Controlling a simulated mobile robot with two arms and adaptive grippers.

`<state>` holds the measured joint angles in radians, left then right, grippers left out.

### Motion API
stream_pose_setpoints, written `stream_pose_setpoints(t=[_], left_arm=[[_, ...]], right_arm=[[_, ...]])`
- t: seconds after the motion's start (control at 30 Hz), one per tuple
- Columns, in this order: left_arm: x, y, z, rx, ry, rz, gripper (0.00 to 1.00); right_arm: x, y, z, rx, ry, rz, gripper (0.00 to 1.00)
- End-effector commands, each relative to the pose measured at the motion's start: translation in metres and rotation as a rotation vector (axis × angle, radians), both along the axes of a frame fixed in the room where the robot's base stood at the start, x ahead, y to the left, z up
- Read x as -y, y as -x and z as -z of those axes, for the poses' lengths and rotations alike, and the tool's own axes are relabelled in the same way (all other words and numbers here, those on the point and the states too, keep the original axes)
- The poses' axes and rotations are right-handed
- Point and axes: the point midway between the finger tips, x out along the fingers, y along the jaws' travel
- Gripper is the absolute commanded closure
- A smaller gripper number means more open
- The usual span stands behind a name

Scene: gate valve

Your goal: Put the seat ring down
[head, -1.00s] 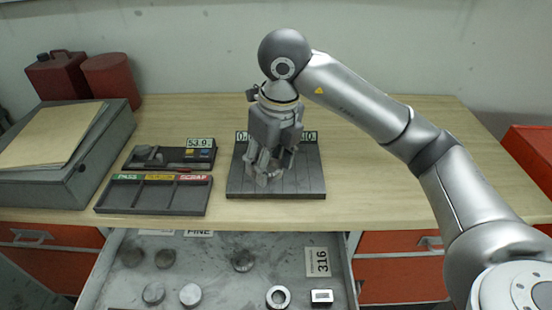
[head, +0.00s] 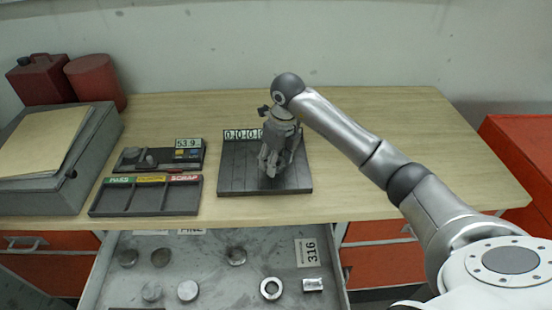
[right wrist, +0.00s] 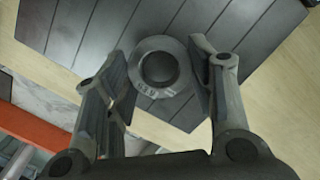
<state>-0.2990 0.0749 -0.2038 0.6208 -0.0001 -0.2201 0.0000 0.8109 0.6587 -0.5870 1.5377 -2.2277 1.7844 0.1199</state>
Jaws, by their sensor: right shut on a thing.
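The seat ring (right wrist: 158,97), a grey ring with a dark centre and small markings on its face, sits between the fingertips in the right wrist view. My right gripper (right wrist: 163,78) is shut on it. In the head view the right gripper (head: 270,168) points down over the dark slatted pad (head: 235,178), right of its middle. The ring is mostly hidden by the fingers there. I cannot tell whether the ring touches the pad. My left gripper is not in view.
A three-compartment tray (head: 146,214) with PASS and SCRAP labels and a gauge box reading 53.9 (head: 188,143) lie left of the pad. The open drawer (head: 215,270) below holds several round pieces. The table right of the pad is clear.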

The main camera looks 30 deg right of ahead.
Motion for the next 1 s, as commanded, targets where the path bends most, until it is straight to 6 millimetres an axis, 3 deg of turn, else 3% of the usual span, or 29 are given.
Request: stream_pose_setpoints(t=[0.1,0.53,0.57,0.7,1.0], left_arm=[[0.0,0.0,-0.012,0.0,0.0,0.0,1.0],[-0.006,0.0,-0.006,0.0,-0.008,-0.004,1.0],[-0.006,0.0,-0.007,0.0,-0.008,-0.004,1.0],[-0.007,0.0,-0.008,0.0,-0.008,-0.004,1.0],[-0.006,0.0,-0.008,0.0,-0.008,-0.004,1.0]], right_arm=[[-0.001,0.0,0.009,0.0,-0.002,0.001,0.79],[0.0,0.0,0.019,0.003,0.0,0.001,0.79],[0.0,0.0,0.017,0.002,0.0,0.001,0.46],[0.0,0.0,0.017,0.002,0.0,0.001,0.28],[0.0,0.0,0.017,0.002,-0.001,0.001,0.28]])
